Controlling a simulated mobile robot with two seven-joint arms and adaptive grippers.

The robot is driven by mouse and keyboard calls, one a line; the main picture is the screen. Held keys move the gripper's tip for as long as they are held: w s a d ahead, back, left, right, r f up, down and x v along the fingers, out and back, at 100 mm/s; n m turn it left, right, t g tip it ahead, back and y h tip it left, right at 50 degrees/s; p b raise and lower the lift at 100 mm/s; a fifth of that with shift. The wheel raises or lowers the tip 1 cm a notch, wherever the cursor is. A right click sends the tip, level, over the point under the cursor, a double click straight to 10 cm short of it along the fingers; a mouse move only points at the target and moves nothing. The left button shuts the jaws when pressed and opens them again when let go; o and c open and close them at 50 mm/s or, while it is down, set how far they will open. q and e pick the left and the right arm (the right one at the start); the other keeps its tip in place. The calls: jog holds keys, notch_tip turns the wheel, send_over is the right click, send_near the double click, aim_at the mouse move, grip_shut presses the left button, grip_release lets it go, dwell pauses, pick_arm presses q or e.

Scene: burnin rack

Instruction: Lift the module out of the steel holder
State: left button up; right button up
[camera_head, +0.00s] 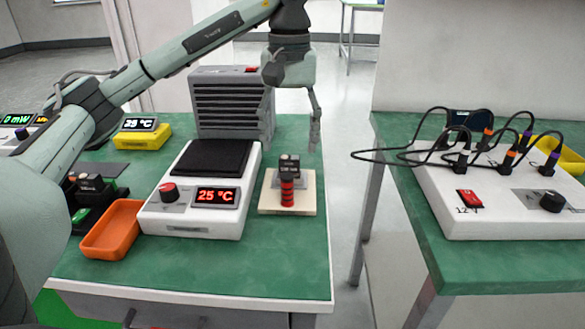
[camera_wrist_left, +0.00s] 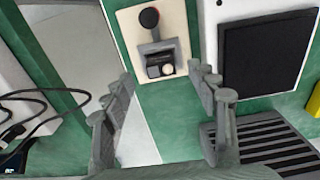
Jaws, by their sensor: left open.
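The module (camera_head: 289,162) is a small dark block with writing on its front. It sits in a grey steel holder (camera_wrist_left: 150,48) on a cream base plate (camera_head: 270,206), right of the white hot plate unit. My left gripper (camera_head: 293,118) is open and empty, pointing down above and behind the holder, apart from the module. My right gripper is not in view.
The white unit (camera_head: 160,222) reading 25 °C stands left of the holder, a grey finned box (camera_head: 225,98) behind it. An orange tray (camera_head: 110,230) lies further left. A gap separates this green table from the right one, with a cabled white panel (camera_head: 490,225).

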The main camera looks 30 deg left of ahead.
aim_at(289, 157)
pick_arm(q)
jog(key=shift+w+a+f+b, duration=0.1)
jog(key=shift+f+b, duration=0.2)
jog(key=shift+f, duration=1.05)
jog(key=shift+w+a+f+b, duration=0.1)
jog(key=shift+f+b, duration=0.2)
jog(key=shift+f, duration=1)
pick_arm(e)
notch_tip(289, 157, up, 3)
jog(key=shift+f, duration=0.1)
pick_arm(q)
jog(key=c, duration=1.2)
jog(key=shift+c, duration=0.2)
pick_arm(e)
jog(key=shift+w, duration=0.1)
